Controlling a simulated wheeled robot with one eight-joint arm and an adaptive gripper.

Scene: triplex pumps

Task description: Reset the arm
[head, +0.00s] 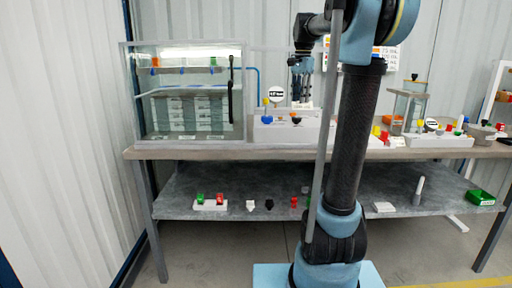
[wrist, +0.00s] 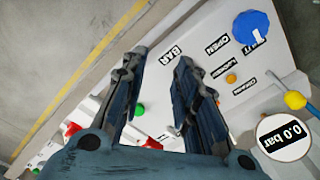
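My gripper (head: 301,88) hangs pointing down at the end of my raised arm, above the bench and just right of the round white gauge (head: 275,94) in the head view. In the wrist view my gripper (wrist: 160,62) has its two dark blue fingers apart with nothing held between them. Below the fingers is a light panel (wrist: 240,75) with labels such as "BAR" and "OPEN". A gauge (wrist: 284,137) reading "0.0 bar" is at the lower right. My arm's column hides part of the bench in the head view.
A glass tank (head: 188,95) stands on the left of the workbench (head: 185,153). The grey lower shelf (head: 240,206) holds small red, green, black and white parts and a green bin (head: 481,197). A blue knob (wrist: 251,27) and a yellow knob (wrist: 295,100) are close to my gripper.

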